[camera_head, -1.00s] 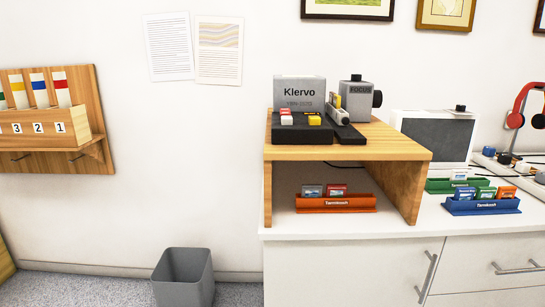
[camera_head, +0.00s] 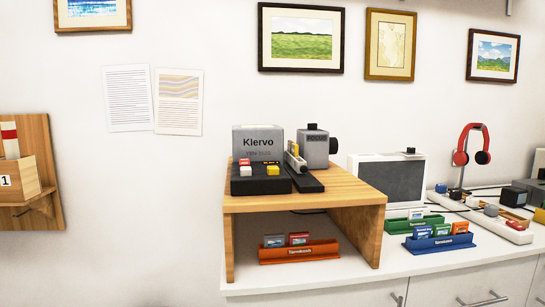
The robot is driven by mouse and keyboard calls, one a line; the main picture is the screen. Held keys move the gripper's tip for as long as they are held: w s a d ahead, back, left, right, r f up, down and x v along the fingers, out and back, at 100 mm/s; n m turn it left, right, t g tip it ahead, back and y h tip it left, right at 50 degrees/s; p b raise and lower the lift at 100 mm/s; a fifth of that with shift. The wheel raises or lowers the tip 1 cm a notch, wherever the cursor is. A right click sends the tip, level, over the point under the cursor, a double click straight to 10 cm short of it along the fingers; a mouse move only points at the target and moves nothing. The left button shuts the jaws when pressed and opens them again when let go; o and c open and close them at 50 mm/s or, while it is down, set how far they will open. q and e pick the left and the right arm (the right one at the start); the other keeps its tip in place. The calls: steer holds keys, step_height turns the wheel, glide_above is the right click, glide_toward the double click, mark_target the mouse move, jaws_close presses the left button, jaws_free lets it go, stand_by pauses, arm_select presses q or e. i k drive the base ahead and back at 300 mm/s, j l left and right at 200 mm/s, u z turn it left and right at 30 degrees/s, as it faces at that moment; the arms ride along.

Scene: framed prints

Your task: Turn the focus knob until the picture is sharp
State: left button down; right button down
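A grey device marked "Klervo" (camera_head: 258,142) stands on top of a wooden riser on the white counter. Its black base carries a red button (camera_head: 244,162) and a yellow button (camera_head: 273,170). Beside it is a grey block marked "FOCUS" (camera_head: 314,152) with a black focus knob (camera_head: 333,145) on its right side and a small black knob on top. A white-framed screen (camera_head: 388,181) stands to the right of the riser; its face is plain dark grey, with no picture visible. Neither of my grippers shows.
The wooden riser (camera_head: 374,213) has an orange cartridge tray (camera_head: 300,254) under it. Green (camera_head: 414,225) and blue (camera_head: 440,242) trays sit on the counter to the right. Red headphones (camera_head: 472,143) hang on a stand near a power strip (camera_head: 490,223). A wooden wall rack (camera_head: 40,170) is at far left.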

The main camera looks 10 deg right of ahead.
mark_target(311, 126)
steer(key=i+l+z, duration=0.1)
steer(key=i+z, duration=0.15)
steer(key=i, duration=0.2)
steer(key=i+z, duration=0.25)
steer(key=i, duration=0.2)
